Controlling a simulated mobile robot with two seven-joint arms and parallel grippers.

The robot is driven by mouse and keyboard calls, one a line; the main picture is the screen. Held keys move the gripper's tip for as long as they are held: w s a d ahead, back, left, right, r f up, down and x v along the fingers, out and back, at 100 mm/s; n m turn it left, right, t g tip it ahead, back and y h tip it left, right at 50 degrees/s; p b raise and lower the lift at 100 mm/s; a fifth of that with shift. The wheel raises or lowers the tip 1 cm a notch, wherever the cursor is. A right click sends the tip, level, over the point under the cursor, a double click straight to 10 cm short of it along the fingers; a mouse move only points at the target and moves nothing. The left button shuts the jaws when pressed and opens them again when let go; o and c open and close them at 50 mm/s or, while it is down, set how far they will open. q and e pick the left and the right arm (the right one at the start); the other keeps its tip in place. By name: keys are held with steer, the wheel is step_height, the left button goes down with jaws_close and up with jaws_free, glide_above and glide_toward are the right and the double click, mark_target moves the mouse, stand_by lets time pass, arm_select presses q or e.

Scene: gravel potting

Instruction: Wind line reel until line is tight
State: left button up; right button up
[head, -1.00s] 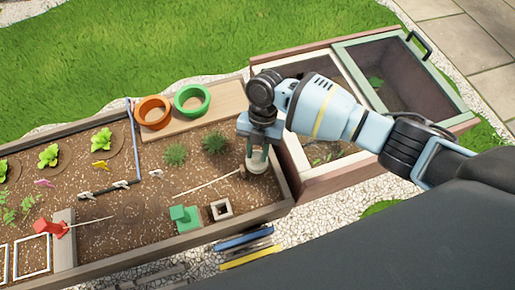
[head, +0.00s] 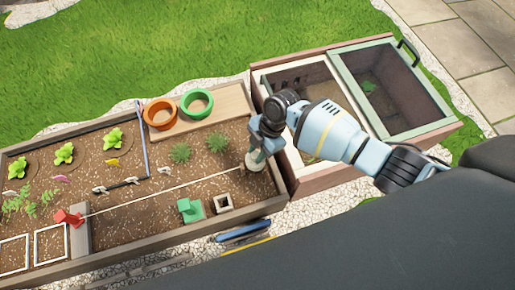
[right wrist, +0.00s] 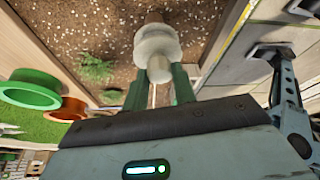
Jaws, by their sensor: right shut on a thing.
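The line reel (head: 254,162) is a pale, round piece at the right end of the garden bed. My right gripper (head: 262,150) is over it and shut on its knob. In the right wrist view the white reel (right wrist: 157,42) has a smaller pale knob (right wrist: 159,68) between the green fingers. The pale line (head: 165,193) runs from the reel across the bed to a red piece (head: 68,217) at the left. It looks straight and continuous above the soil. My left gripper is not in view.
A green block (head: 190,209) and a small square frame (head: 223,202) stand in front of the line. Orange (head: 160,114) and green (head: 197,103) pots stand on a board behind. A cold frame (head: 395,85) lies right of the bed.

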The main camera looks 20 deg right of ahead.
steer(key=shift+m+p, duration=0.3)
steer(key=shift+m, duration=0.2)
steer(key=o, duration=1)
steer(key=p+v, duration=0.3)
steer(key=v, duration=0.4)
steer(key=shift+s+d+r, duration=0.15)
steer(key=shift+d+r, duration=0.1)
steer(key=shift+r, duration=0.1)
